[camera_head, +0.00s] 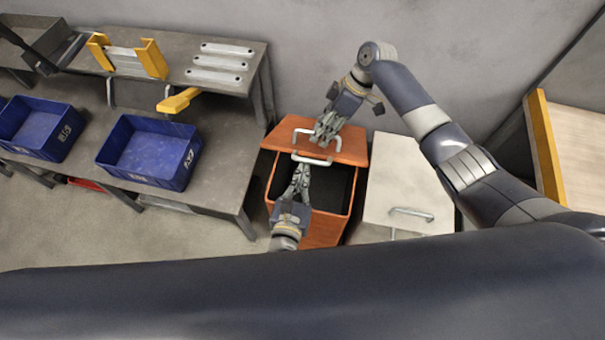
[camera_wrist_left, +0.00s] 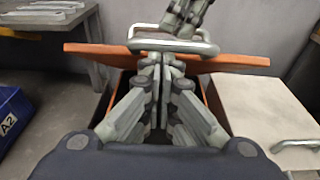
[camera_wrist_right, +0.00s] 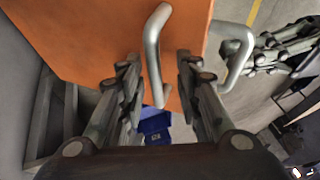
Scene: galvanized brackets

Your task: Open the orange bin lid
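The orange bin (camera_head: 325,231) stands in the middle of the head view. Its orange lid (camera_head: 348,146) is partly raised toward the wall, showing the dark inside. The lid has two metal handles. My left gripper (camera_head: 303,169) is shut, its fingertips close together at the front handle (camera_wrist_left: 175,46); I cannot tell whether they touch it. The fingers look empty. My right gripper (camera_head: 323,136) is open above the lid. In the right wrist view the other handle (camera_wrist_right: 155,50) stands between its fingers (camera_wrist_right: 158,78), with gaps on both sides.
A pale bin (camera_head: 393,190) with a handle stands close on the right. The grey wall is close behind the orange bin.

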